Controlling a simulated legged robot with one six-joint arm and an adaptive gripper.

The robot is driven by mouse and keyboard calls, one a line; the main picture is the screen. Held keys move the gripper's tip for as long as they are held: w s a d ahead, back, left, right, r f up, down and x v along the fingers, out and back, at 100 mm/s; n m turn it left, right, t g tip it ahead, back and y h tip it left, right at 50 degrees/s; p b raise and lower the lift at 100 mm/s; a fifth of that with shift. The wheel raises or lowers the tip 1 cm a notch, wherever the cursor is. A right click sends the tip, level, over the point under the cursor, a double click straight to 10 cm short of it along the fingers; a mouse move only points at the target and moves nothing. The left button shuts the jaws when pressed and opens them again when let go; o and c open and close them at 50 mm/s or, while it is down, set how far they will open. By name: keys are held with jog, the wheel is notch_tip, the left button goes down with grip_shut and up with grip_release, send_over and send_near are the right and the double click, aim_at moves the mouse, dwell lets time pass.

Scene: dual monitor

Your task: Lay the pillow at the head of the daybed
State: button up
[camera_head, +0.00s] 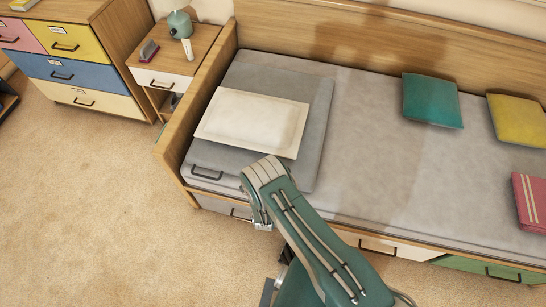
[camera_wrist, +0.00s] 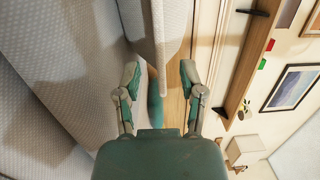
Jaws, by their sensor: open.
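The cream pillow (camera_head: 254,122) lies flat, slightly angled, at the left end of the daybed (camera_head: 385,165). It rests on a square grey pad (camera_head: 318,115) on the grey mattress. My arm reaches from the bottom right towards the pad's near edge; its end is just in front of the pillow. My gripper (camera_wrist: 158,72) is open in the wrist view, with its two teal-tipped fingers apart. A pale textured fabric edge (camera_wrist: 158,30) shows between and beyond them; I cannot tell whether it is pillow or pad. The fingertips are not clear in the head view.
A teal cushion (camera_head: 433,100), a yellow cushion (camera_head: 519,120) and a pink striped item (camera_head: 530,200) lie on the right half. The daybed has a wooden back (camera_head: 400,35) and left end panel (camera_head: 200,95). A nightstand (camera_head: 190,55) stands left. Carpet in front is clear.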

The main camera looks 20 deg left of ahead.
jog(key=v, duration=0.5)
jog(key=shift+d, duration=0.1)
